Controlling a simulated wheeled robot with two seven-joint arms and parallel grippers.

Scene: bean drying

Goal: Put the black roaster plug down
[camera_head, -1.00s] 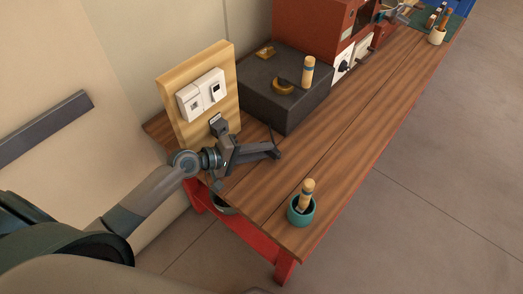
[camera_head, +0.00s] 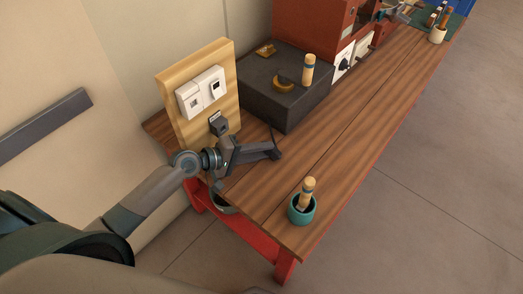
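My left gripper (camera_head: 273,151) is low over the near end of the wooden table, its fingers pointing right. Its fingertips come together around a small dark piece at their end, which appears to be the black roaster plug (camera_head: 276,154). A thin dark cord runs from there up to the dark grey box (camera_head: 276,101). The fingers hide most of the plug, and whether it touches the tabletop is unclear. My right gripper is not in view.
A teal cup (camera_head: 301,213) holding a wooden-handled tool stands near the front edge. Bare tabletop (camera_head: 335,135) lies to the right.

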